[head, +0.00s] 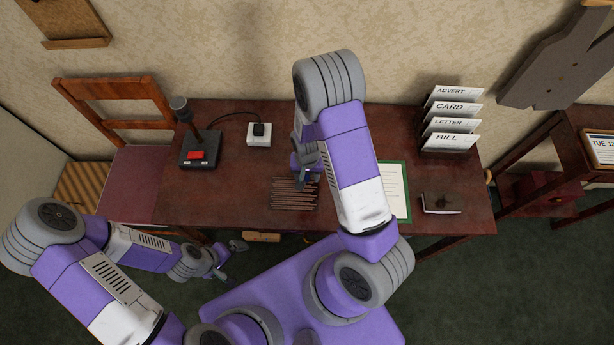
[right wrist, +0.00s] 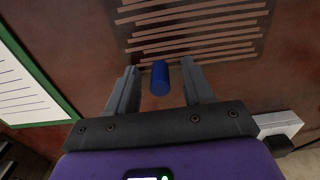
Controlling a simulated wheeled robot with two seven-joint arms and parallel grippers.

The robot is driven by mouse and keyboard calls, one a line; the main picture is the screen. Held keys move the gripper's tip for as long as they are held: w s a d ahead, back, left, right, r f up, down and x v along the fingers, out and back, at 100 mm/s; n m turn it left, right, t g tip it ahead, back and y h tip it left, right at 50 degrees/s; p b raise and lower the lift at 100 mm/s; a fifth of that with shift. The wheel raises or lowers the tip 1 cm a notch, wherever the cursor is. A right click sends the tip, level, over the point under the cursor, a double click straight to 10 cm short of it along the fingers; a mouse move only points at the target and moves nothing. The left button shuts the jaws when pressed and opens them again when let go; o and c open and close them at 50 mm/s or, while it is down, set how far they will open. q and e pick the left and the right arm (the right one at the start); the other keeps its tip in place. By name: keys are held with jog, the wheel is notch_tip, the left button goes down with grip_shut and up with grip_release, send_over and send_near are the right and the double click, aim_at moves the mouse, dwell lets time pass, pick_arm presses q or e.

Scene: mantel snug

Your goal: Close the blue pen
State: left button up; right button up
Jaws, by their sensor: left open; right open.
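A short blue cylinder (right wrist: 160,80), which looks like the blue pen or its cap, shows in the right wrist view. It is seen nearly end-on, between the two fingers of my right gripper (right wrist: 159,68), with a gap on each side. In the head view my right gripper (head: 302,176) is low over the dark red desk (head: 235,180), by the striped slatted patch; my arm hides part of that area. I cannot make out the pen there. My left gripper (head: 221,274) is open and empty, off the desk's front edge at the lower left.
The slatted patch (head: 294,193) lies beside my right gripper. A green-bordered sheet (head: 405,190) and a small notebook (head: 442,204) lie to the right. A card rack (head: 450,137) stands at the back right.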

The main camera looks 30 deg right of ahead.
grip_shut()
dwell(0.3)
jog(key=shift+r, duration=0.1)
pick_arm(q)
notch_tip(320, 180, up, 3)
jog(key=p, duration=0.2)
jog(key=shift+f+p, duration=0.1)
jog(key=shift+p, duration=0.25)
pick_arm(e)
notch_tip(320, 180, up, 10)
pick_arm(q)
jog(key=shift+c, duration=0.6)
jog(key=c, duration=0.9)
pick_arm(e)
jog(key=w+a+r+n, duration=0.2)
jog(key=a+r+n, duration=0.3)
jog(key=n, duration=0.1)
jog(key=shift+w+a+r, duration=0.2)
jog(key=shift+w+r, duration=0.1)
jog(key=shift+w, duration=0.1)
